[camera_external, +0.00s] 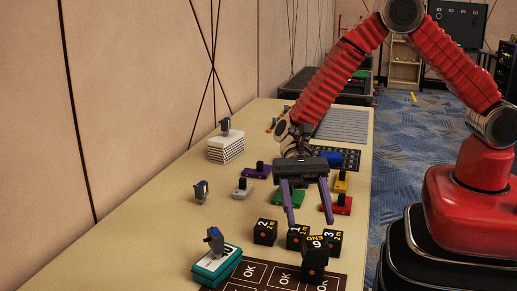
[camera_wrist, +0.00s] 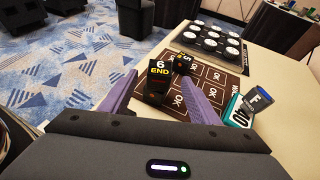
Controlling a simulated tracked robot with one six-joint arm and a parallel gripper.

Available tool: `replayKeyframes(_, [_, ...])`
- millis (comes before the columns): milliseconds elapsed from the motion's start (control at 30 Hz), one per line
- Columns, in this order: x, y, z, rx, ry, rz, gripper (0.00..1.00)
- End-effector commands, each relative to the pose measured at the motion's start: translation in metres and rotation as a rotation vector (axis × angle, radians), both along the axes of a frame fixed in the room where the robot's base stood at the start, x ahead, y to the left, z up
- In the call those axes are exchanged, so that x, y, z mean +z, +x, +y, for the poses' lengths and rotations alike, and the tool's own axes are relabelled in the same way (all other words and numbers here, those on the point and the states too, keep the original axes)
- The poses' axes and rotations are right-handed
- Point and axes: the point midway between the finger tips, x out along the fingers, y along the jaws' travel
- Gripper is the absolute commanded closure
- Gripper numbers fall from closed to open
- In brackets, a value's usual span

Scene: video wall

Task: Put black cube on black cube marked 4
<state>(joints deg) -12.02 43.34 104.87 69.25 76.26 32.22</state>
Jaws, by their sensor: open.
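My gripper (camera_external: 310,221) is open with its purple fingers pointing down, above the group of black cubes. A black cube marked 6 END (camera_external: 314,258) stands nearest the camera on the dark OK mat. In the wrist view this cube (camera_wrist: 155,84) appears between the open fingers; contact cannot be told. Black cubes marked 2 (camera_external: 264,232), 1 (camera_external: 297,236) and 3 (camera_external: 333,242) stand behind it. A black cube marked 5 (camera_wrist: 183,60) shows beside the right finger in the wrist view. No 4 marking is readable.
The dark OK mat (camera_external: 262,276) lies at the table's front. A teal block with a grey-blue clip (camera_external: 216,262) stands left of it. Coloured blocks with black knobs, such as a red one (camera_external: 341,206), stand behind. White stacked sheets (camera_external: 226,147) lie farther left. A wall borders the left.

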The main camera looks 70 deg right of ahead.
Motion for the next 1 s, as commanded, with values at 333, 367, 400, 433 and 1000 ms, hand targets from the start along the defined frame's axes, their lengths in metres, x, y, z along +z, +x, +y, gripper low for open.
replayKeyframes(333, [0.025, -0.007, -0.016, 0.045, -0.032, -0.099, 0.44])
replayKeyframes(367, [0.029, -0.009, -0.019, 0.056, -0.039, -0.119, 0.44])
replayKeyframes(400, [0.036, -0.011, -0.024, 0.069, -0.049, -0.149, 0.44])
replayKeyframes(433, [0.041, -0.013, -0.029, 0.081, -0.059, -0.172, 0.44])
replayKeyframes(1000, [0.119, -0.057, -0.116, 0.299, -0.252, -0.612, 0.44])
